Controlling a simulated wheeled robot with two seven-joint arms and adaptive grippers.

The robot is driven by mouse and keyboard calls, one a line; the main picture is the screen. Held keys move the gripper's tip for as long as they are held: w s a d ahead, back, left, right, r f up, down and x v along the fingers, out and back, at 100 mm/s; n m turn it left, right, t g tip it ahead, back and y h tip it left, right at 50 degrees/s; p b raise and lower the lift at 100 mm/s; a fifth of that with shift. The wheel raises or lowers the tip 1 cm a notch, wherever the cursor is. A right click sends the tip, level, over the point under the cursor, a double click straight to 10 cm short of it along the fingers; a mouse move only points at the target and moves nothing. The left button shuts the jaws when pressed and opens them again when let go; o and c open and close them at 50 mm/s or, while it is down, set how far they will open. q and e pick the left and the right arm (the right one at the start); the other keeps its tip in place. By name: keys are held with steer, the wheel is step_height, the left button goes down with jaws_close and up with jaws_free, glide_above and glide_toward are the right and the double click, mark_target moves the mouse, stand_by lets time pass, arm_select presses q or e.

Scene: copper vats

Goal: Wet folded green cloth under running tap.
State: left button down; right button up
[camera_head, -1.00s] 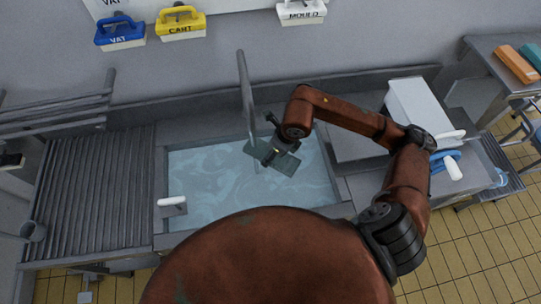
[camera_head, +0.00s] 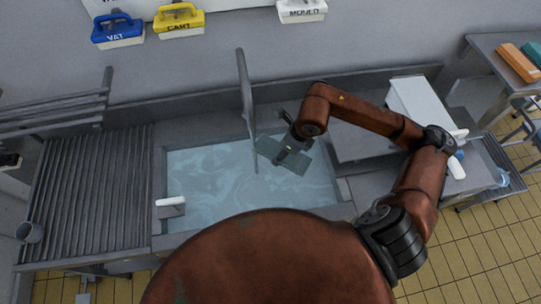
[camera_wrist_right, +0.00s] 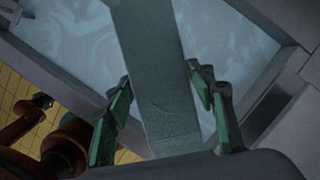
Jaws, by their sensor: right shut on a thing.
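The folded green cloth (camera_head: 290,158) is a flat grey-green strip held over the water-filled sink, to the right of the tap. My right gripper (camera_head: 288,148) is shut on it from above. In the right wrist view the cloth (camera_wrist_right: 155,75) runs between the two green-padded fingers, over the water. The grey tap (camera_head: 246,100) stands upright at the sink's back. A thin line continues below its lower end; I cannot tell whether it is running water. The cloth's left end is close to that line. My left gripper is out of view.
The sink (camera_head: 158,190) has a white-handled lever (camera_head: 171,202) at its left front. A ribbed drainboard (camera_head: 90,190) lies left. A pale box (camera_head: 412,103) stands right, beyond my right arm. Labelled blue (camera_head: 117,30), yellow (camera_head: 180,20) and white (camera_head: 302,10) holders hang on the wall.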

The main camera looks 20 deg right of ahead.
mark_target(304, 155)
steer(key=shift+s+d+b, duration=0.25)
steer(key=shift+s+d, duration=0.4)
steer(key=shift+d, duration=0.3)
steer(key=shift+s+d+b, duration=0.25)
steer(key=shift+s+d, duration=0.4)
steer(key=shift+d, duration=0.25)
steer(key=shift+s+d+r+p, duration=0.35)
steer(key=shift+s+d+r, duration=0.15)
steer(key=shift+d+r, duration=0.2)
steer(key=shift+s+d+r+p, duration=0.3)
steer(key=shift+s+d+r, duration=0.15)
steer(key=shift+d+r, duration=0.25)
steer(key=shift+s+d+r+p, duration=0.5)
steer(key=shift+d+r+p, duration=0.05)
steer(key=shift+d+r, duration=0.1)
